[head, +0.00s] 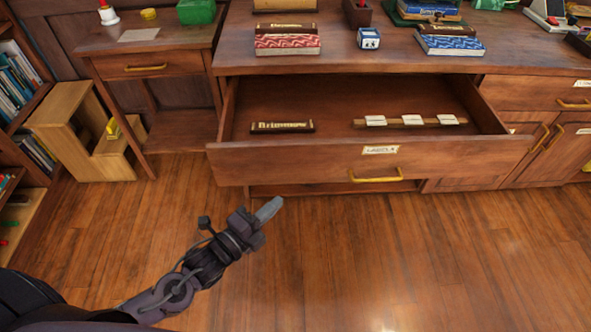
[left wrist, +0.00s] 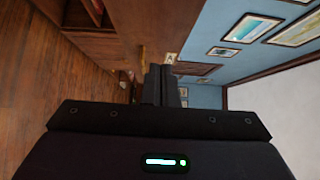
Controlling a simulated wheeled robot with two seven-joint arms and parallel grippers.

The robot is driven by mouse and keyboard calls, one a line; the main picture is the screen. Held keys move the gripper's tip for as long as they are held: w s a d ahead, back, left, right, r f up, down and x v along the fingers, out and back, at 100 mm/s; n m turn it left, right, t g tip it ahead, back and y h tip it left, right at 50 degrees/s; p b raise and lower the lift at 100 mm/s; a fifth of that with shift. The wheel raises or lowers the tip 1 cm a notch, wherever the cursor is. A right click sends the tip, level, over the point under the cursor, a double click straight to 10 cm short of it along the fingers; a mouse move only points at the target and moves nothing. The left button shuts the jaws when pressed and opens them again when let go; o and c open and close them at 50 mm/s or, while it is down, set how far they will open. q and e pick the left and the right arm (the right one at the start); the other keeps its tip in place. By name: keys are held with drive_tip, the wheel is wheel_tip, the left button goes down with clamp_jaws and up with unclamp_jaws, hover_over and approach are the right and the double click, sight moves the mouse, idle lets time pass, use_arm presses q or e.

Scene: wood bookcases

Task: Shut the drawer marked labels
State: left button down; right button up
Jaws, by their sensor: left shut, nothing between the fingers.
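The drawer marked labels (head: 330,165) is pulled well out of the wooden cabinet in the head view. Its front carries a white label plate (head: 381,150) and a brass handle (head: 376,176). Inside lie a dark lettered block (head: 282,127) and a wooden strip with white cards (head: 410,121). My left gripper (head: 270,209) is shut and empty, in front of and below the left part of the drawer front, apart from it in the picture. Its shut fingers also show in the left wrist view (left wrist: 160,86). My right gripper is not in view.
The cabinet top (head: 330,50) holds boxes and books. A small side table (head: 150,45) and a wooden step stool (head: 75,130) stand to the left. Cupboard doors with brass handles are at right. The wood floor (head: 330,260) in front is clear.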

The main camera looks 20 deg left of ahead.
use_arm(q)
approach(308, 162)
drive_tip(key=w+d, duration=0.2)
drive_tip(key=d, duration=0.2)
drive_tip(key=shift+w+a+b, duration=0.2)
drive_tip(key=shift+w+a, duration=0.05)
drive_tip(key=shift+w, duration=0.25)
drive_tip(key=shift+w+a+b, duration=0.15)
drive_tip(key=shift+w+a, duration=0.05)
drive_tip(key=shift+w, duration=0.3)
drive_tip(key=shift+w+a+f, duration=0.1)
drive_tip(key=shift+w+a, duration=0.05)
drive_tip(key=shift+w, duration=0.2)
drive_tip(key=shift+w+a, duration=0.1)
drive_tip(key=shift+w, duration=0.1)
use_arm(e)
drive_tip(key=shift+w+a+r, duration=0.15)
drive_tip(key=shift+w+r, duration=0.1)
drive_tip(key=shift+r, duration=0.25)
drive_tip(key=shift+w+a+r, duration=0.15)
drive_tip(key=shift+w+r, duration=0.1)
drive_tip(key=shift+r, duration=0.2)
